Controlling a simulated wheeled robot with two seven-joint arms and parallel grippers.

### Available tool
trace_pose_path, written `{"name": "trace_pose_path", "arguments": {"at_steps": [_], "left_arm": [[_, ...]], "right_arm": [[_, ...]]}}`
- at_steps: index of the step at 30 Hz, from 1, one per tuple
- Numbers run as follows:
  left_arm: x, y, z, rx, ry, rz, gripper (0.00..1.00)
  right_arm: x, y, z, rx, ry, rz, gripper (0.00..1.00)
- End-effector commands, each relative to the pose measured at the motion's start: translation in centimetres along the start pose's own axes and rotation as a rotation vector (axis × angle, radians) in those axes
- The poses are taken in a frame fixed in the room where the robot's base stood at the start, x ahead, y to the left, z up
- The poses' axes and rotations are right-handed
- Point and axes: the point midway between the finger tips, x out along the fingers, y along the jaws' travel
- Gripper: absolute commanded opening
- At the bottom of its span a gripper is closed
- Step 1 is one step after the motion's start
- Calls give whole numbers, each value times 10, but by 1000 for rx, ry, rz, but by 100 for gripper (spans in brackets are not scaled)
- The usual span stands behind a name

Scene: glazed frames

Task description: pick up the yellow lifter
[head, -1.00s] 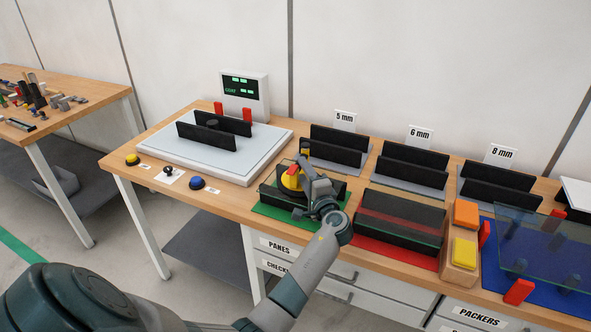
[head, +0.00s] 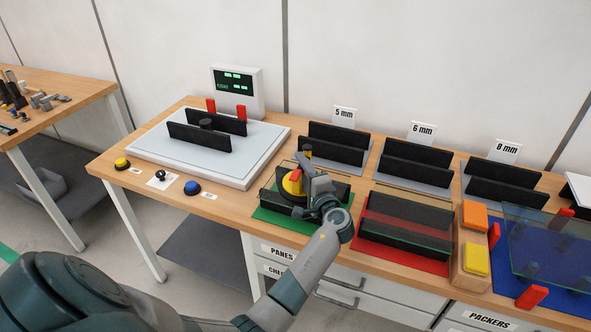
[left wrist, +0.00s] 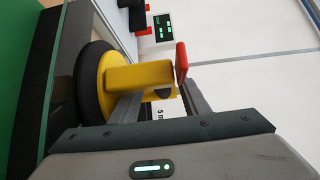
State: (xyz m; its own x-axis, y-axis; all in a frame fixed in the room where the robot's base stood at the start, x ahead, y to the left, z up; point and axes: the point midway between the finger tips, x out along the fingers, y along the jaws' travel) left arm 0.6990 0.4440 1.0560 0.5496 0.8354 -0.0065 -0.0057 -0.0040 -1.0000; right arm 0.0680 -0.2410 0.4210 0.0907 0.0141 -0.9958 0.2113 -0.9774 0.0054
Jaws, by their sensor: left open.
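The yellow lifter (head: 291,184) stands at the green mat (head: 264,214), between dark rails. It has a round black pad and a yellow handle; the handle shows large in the left wrist view (left wrist: 138,77), with the black pad to its left. A red tab (left wrist: 181,62) shows at the handle's right end. My left gripper (head: 312,180) is at the lifter's right side in the head view, partly hiding it. In the left wrist view its fingers (left wrist: 158,92) are apart, with the handle across the gap; I cannot tell whether they touch it. My right gripper is not in view.
A scale tray (head: 155,148) with dark rails and a display (head: 237,92) stands at the left. A red mat (head: 434,264) with a racked pane is to the right. Racks stand behind; a glass pane (head: 545,245) lies over the blue mat (head: 575,300).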

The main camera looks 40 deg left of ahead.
Motion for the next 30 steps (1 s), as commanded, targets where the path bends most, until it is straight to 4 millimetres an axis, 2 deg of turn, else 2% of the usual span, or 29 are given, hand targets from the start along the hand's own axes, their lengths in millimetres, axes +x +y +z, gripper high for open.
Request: {"name": "trace_pose_path", "arguments": {"at_steps": [5,13,19,20,25,30], "left_arm": [[-5,0,-1,1,-1,0,42],[-5,0,-1,0,-1,0,42],[-5,0,-1,0,-2,0,42],[-5,0,-1,0,-2,0,40],[-5,0,-1,0,-1,0,0],[-5,1,-1,0,-1,1,0]], "right_arm": [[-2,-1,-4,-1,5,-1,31],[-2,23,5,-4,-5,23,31],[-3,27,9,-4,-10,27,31],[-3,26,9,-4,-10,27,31],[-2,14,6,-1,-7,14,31],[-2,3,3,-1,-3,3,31]]}}
